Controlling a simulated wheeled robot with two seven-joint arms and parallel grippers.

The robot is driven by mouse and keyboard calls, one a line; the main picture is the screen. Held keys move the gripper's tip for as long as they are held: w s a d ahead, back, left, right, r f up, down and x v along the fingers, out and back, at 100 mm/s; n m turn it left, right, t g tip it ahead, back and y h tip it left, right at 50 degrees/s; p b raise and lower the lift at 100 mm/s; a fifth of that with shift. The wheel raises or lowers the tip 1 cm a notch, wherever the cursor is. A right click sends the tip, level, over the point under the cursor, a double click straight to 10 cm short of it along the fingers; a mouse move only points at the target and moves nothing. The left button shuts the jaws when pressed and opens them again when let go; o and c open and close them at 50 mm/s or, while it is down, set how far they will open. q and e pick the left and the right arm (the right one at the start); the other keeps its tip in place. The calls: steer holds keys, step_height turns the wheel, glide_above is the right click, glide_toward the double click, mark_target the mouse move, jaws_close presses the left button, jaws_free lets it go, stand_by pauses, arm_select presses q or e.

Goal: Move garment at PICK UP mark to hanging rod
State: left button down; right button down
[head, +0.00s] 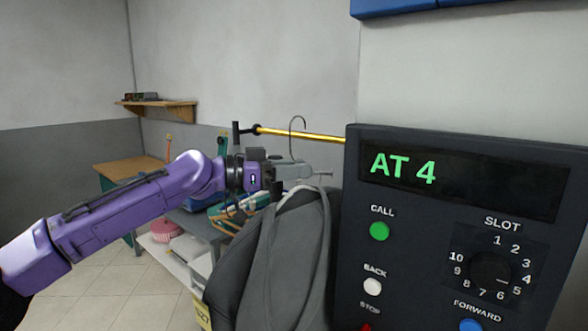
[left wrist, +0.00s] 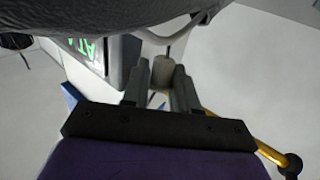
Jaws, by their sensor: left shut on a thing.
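A dark grey garment (head: 298,255) hangs upright from a hanger with a thin metal hook (head: 298,121), left of the control panel in the head view. My left gripper (head: 305,176) is shut on the hanger's neck, just above the garment's shoulders. In the left wrist view, a pale cylindrical neck piece (left wrist: 163,72) sits between the two fingers (left wrist: 160,88), with the garment (left wrist: 110,18) along the top. The yellow hanging rod (head: 310,135) runs behind or beside the hook; I cannot tell whether the hook touches it. The rod (left wrist: 268,150) also shows at the wrist view's lower right.
A dark control panel (head: 465,230) reading "AT 4" fills the right side, close to the garment. A low table with a shelf (head: 185,262) holding several items stands behind the garment. A wooden wall shelf (head: 160,108) is at the back left. Tiled floor at left is clear.

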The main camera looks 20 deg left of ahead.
mark_target(312, 190)
arm_select(q)
steer(key=shift+d+r, duration=0.1)
steer(key=shift+d, duration=0.05)
steer(key=shift+w+d+p, duration=0.3)
steer(key=shift+w+d, duration=0.05)
steer(key=shift+w, duration=0.55)
steer(key=shift+w+d+p, duration=0.25)
steer(key=shift+w+d, duration=0.05)
steer(key=shift+w, duration=0.65)
steer(key=shift+w+d+p, duration=0.3)
steer(key=shift+w+d, duration=0.05)
steer(key=shift+w, duration=0.55)
steer(key=shift+f+b, duration=1.6)
steer(key=shift+b, duration=0.15)
steer(key=shift+f+b, duration=0.15)
steer(key=shift+b, duration=0.15)
steer(key=c, duration=0.9)
jaws_free()
steer(key=shift+o, duration=0.6)
steer(key=shift+s, duration=0.15)
